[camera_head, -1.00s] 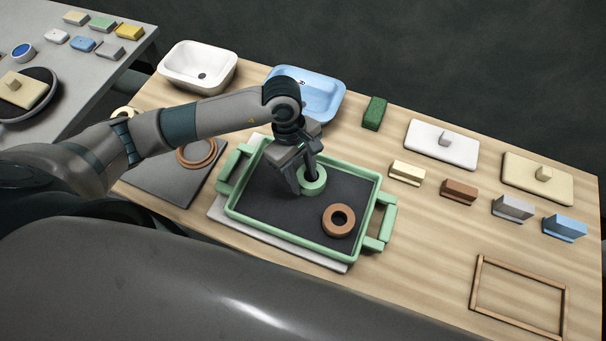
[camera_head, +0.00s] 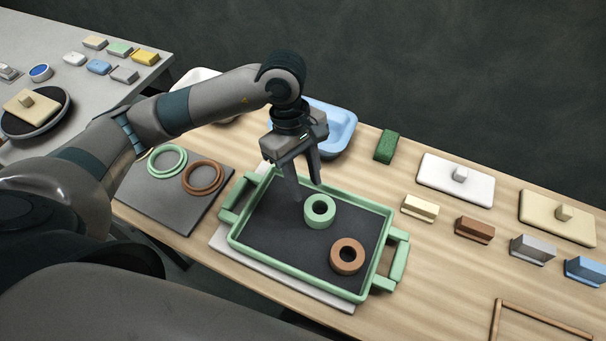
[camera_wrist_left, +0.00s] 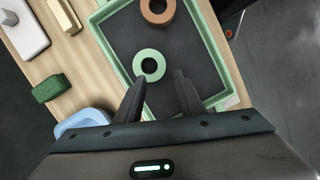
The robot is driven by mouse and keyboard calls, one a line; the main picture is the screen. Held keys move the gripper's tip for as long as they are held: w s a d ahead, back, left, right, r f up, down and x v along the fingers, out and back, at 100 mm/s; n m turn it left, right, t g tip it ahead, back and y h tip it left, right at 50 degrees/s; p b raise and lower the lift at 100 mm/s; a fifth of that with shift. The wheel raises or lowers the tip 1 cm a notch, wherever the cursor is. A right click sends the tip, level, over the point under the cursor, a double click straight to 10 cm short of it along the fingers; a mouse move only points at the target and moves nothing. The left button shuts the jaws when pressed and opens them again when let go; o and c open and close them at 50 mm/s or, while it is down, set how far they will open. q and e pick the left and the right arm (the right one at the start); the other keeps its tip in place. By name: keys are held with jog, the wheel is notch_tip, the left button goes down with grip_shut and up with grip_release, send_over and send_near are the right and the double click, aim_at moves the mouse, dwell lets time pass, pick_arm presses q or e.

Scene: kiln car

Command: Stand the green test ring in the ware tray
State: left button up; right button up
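The green test ring (camera_head: 320,224) lies in the ware tray, its hole facing up. It also shows in the left wrist view (camera_wrist_left: 149,54). The ware tray (camera_head: 291,275) has a green rim, green handles and a dark floor. A brown ring (camera_head: 347,270) lies in the tray to the right of the green one. My left gripper (camera_head: 306,190) is open and empty, above the tray just behind and left of the green ring. Its two fingers show apart in the left wrist view (camera_wrist_left: 158,85), clear of the ring. My right gripper is not in view.
A dark board (camera_head: 160,207) left of the tray carries a thin green ring (camera_head: 167,161) and a thin brown ring (camera_head: 203,177). A blue basin (camera_head: 340,124) stands behind. Small blocks, lidded slabs and a wooden frame (camera_head: 540,320) occupy the right side.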

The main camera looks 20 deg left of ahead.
pick_arm(q)
jog(key=v, duration=0.2)
jog(key=shift+a+r+b, duration=0.1)
jog(key=shift+r+b, duration=0.2)
jog(key=shift+r, duration=0.05)
dwell(0.8)
